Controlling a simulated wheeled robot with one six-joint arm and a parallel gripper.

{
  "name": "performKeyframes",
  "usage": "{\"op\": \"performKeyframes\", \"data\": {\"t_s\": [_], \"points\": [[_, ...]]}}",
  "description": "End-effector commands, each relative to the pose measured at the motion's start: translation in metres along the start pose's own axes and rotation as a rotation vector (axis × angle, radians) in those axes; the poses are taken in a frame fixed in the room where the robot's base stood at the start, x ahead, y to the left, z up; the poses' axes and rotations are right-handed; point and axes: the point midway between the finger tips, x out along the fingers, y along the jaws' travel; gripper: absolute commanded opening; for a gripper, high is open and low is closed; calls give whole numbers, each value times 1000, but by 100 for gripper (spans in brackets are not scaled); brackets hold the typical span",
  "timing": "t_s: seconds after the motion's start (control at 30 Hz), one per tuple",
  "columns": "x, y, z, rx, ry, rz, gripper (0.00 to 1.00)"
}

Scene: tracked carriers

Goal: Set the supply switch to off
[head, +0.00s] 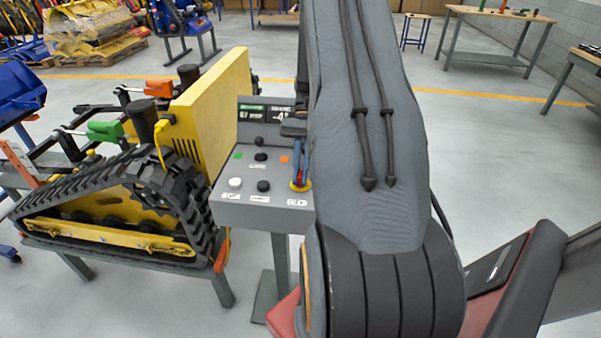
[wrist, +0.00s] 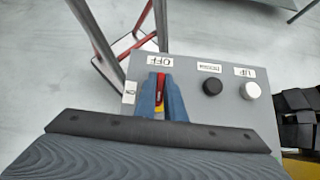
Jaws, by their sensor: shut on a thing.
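The supply switch has a red handle (wrist: 160,82) and a yellow base (head: 300,186). It sits at the right side of the grey control box (head: 236,208). A white label reading "OFF" (wrist: 160,61) lies on the panel just beyond the handle in the wrist view. My gripper (head: 299,162) has blue fingers. In the wrist view my gripper (wrist: 160,90) is shut on the red handle, one finger on each side. My arm and fingers hide part of the switch, so its exact setting is hard to read.
A white button (head: 235,183) and black knobs (head: 263,186) are beside the switch. A display (head: 265,112) stands behind the panel. A yellow tracked carrier (head: 110,205) rests on a stand at the left. Workbenches (head: 497,40) are at the back right; grey floor lies between.

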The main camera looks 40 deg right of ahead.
Motion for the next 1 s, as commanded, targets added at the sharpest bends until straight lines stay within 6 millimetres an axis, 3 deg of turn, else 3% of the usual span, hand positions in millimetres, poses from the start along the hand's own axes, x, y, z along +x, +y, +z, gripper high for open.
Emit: {"op": "performKeyframes", "data": {"t_s": [0.53,0.57,0.67,1.0], "points": [[-1,0,1,-20,0,19,0],[-1,0,1,-20,0,18,11],[-1,0,1,-20,0,18,28],[-3,0,0,-19,1,18,28]]}}
